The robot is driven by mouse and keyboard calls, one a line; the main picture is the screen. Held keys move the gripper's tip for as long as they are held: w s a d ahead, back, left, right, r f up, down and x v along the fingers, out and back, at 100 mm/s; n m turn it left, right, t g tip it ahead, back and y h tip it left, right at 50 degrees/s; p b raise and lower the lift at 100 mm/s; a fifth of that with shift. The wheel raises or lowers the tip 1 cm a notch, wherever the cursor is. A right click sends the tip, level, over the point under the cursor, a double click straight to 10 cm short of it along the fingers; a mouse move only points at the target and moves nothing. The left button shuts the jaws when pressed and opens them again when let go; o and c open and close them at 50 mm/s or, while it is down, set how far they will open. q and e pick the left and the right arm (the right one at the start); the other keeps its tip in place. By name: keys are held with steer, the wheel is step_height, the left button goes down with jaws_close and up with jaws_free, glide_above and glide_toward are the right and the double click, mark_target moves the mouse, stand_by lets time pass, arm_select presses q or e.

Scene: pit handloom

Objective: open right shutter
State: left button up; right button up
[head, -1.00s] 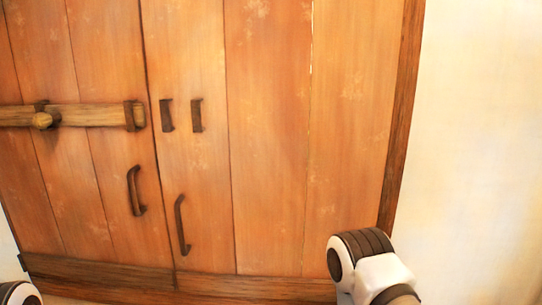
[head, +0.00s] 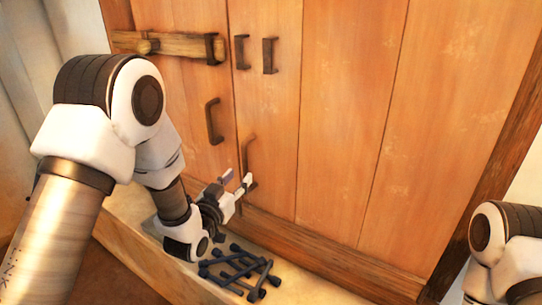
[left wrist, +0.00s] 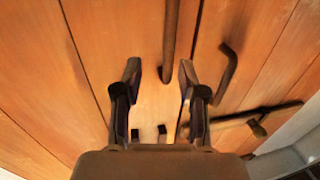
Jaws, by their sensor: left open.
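The right shutter (head: 345,130) is a plank panel standing flush beside the left shutter (head: 175,90). Its dark curved handle (head: 249,155) is low near the seam; it also shows in the left wrist view (left wrist: 171,35). My left gripper (head: 238,181) is at the lower part of this handle. In the left wrist view my left gripper (left wrist: 159,80) has its fingers apart, with the handle's end between the tips in the picture. Contact cannot be told. The wooden bar (head: 175,45) lies across the left shutter only. My right gripper is out of view.
The brackets (head: 269,56) on the right shutter are empty. The left shutter's handle (head: 212,121) is close to my left arm. Several dark rods (head: 240,272) lie below on a ledge. The frame's right post (head: 490,175) borders the shutter.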

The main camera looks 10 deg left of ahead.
mark_target(244, 162)
arm_select(q)
steer(key=w+p, duration=0.1)
steer(key=w, duration=0.1)
steer(key=w+p, duration=0.1)
steer(key=w, duration=0.2)
steer(key=w+p, duration=0.1)
steer(key=w, duration=0.1)
steer(key=shift+w+d+r, duration=0.2)
steer(key=shift+w+r, duration=0.2)
steer(key=shift+s+a, duration=0.2)
steer(key=shift+a, duration=0.15)
steer(key=shift+c, duration=1.3)
steer(key=shift+w+d, duration=0.1)
jaws_close()
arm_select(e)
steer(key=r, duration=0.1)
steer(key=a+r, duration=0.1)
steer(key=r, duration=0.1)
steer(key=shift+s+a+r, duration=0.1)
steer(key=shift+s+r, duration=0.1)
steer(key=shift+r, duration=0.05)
